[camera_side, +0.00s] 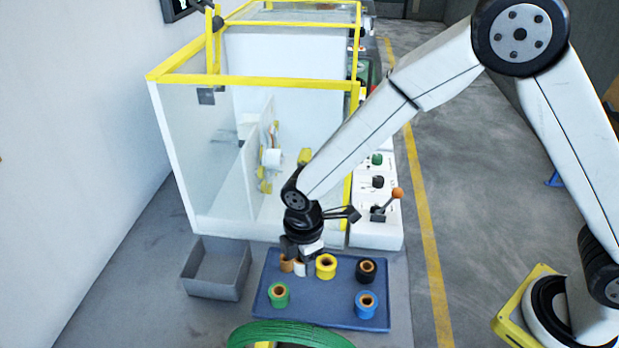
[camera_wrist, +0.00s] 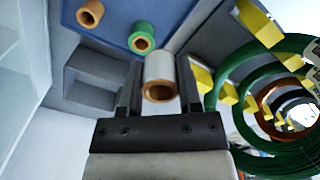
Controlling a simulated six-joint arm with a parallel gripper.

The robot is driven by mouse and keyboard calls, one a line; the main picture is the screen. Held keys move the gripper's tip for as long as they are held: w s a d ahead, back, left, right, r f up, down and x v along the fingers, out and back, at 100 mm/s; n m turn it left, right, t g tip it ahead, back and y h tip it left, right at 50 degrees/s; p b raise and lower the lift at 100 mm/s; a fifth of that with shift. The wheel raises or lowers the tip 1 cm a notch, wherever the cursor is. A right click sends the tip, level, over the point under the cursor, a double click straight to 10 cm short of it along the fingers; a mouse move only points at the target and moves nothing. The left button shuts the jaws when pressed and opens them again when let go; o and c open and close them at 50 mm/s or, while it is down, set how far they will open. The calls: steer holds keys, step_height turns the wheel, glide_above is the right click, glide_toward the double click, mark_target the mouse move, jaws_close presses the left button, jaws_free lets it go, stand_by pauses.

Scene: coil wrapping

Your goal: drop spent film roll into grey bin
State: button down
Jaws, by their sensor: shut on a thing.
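My gripper (camera_side: 300,258) is shut on a white film roll (camera_side: 300,269) with an orange core, low over the back of the blue tray. Whether the roll touches the tray is unclear. In the wrist view the white roll (camera_wrist: 160,68) sits between both fingers of my gripper (camera_wrist: 160,80), its open core end facing the camera. The grey bin (camera_side: 211,290) stands on the floor left of the tray, apart from my gripper. It also shows in the wrist view (camera_wrist: 90,98), left of the fingers, and no roll shows in it.
The blue tray (camera_side: 325,312) holds orange (camera_side: 286,265), yellow (camera_side: 326,267), black (camera_side: 366,271), green (camera_side: 279,295) and blue (camera_side: 366,305) rolls close around my gripper. A glass-walled machine (camera_side: 195,150) stands behind.

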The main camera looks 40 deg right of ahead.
steer(key=w+a+r, duration=0.1)
steer(key=w+a, duration=0.3)
steer(key=w, duration=0.5)
steer(key=w+a+r, duration=0.2)
steer(key=w+a, duration=0.3)
steer(key=w, duration=0.4)
steer(key=shift+w+a, duration=0.15)
steer(key=shift+f, duration=2.95)
steer(key=shift+c, duration=1)
jaws_free()
